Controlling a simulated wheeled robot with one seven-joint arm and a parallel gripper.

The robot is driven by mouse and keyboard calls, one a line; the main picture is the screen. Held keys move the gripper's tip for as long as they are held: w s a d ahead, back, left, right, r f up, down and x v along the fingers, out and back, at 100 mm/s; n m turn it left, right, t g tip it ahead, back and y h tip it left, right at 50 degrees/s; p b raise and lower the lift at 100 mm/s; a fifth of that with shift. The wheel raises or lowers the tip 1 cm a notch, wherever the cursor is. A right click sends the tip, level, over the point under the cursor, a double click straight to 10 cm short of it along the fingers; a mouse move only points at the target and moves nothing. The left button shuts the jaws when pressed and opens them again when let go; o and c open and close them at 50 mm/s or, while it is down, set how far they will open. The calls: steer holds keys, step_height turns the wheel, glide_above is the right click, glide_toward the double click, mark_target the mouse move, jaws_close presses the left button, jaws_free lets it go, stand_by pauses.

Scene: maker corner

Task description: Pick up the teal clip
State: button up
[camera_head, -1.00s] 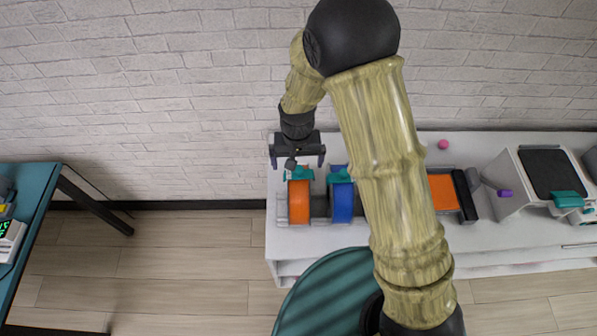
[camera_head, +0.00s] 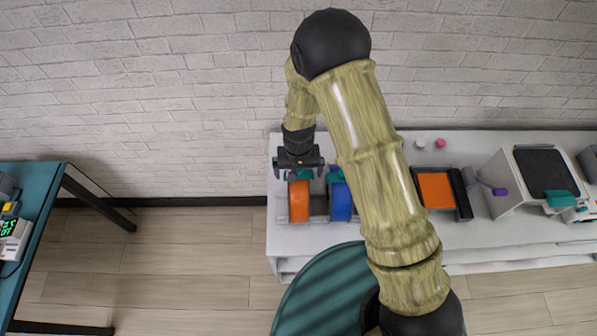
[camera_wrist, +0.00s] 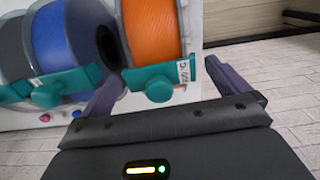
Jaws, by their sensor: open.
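Teal clips sit on the filament spools. One teal clip (camera_wrist: 158,82), with a small white label, is on the rim of the orange spool (camera_wrist: 152,32); in the head view it is partly hidden under my gripper (camera_head: 298,172). Another teal clip (camera_wrist: 58,88) is on the blue spool (camera_wrist: 66,38). In the wrist view my gripper (camera_wrist: 164,70) is open and empty, its two purple-grey fingers on either side of the orange spool's clip. I cannot tell whether they touch it.
The spools lie side by side on a white bench (camera_head: 480,230) against a brick wall. To the right are an orange-bedded machine (camera_head: 436,190) and a white machine with a dark top (camera_head: 545,170). A pink ball (camera_head: 441,143) lies behind. A teal table (camera_head: 45,195) stands left.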

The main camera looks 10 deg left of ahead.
steer(key=shift+c, duration=0.4)
steer(key=c, duration=0.9)
step_height(320, 180, up, 9)
steer(key=b, duration=0.3)
steer(key=shift+r+b, duration=0.2)
steer(key=shift+b, duration=0.1)
steer(key=shift+r, duration=0.3)
steer(key=shift+p, duration=0.65)
